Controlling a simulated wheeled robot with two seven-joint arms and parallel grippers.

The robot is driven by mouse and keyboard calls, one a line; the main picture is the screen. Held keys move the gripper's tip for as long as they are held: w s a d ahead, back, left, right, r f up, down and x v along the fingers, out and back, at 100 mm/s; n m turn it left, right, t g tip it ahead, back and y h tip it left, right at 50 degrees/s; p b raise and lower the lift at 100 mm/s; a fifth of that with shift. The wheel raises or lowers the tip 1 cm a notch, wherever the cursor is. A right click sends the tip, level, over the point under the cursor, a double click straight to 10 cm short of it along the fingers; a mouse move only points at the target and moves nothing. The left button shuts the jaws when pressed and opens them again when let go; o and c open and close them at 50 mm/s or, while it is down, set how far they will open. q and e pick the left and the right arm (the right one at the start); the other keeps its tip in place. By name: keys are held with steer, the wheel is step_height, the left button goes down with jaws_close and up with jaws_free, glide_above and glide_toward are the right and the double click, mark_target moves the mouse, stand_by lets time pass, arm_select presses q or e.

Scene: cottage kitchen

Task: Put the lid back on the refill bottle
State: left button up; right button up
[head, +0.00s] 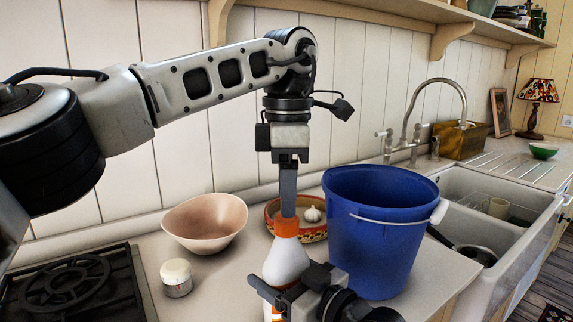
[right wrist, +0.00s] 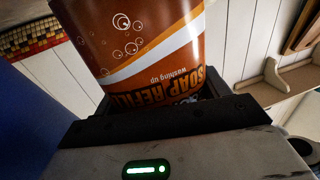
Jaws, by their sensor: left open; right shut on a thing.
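The refill bottle (head: 286,262) is white with an orange and brown label and stands nearly upright on the counter side of the blue bucket. The orange lid (head: 286,228) shows at the top of its neck; I cannot tell whether it is seated. My left gripper (head: 288,212) points straight down at the lid, its fingers seen edge-on and open. My right gripper (head: 275,300) is shut on the bottle's body low down. In the right wrist view the bottle's label (right wrist: 140,60), reading "SOAP REFILL", appears upside down between the fingers (right wrist: 160,115). The bottle's base is hidden.
A blue bucket (head: 375,240) stands close right of the bottle. A patterned dish (head: 308,234) with garlic (head: 312,214) is behind it. A pinkish bowl (head: 204,224), small jar (head: 176,278) and hob (head: 75,290) are left. The sink (head: 490,235) is at right.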

arm_select(q)
steer(key=n, duration=0.2)
steer(key=r+n, duration=0.1)
steer(key=n, duration=0.2)
arm_select(e)
steer(key=shift+f, duration=0.1)
arm_select(q)
steer(key=n, duration=0.2)
steer(key=r+n, duration=0.1)
steer(key=n, duration=0.2)
steer(key=shift+n, duration=0.3)
steer(key=n, duration=0.4)
steer(key=shift+r+n, duration=0.3)
steer(key=shift+r, duration=0.1)
steer(key=n, duration=0.4)
steer(key=shift+r, duration=0.35)
steer(key=shift+f, duration=4)
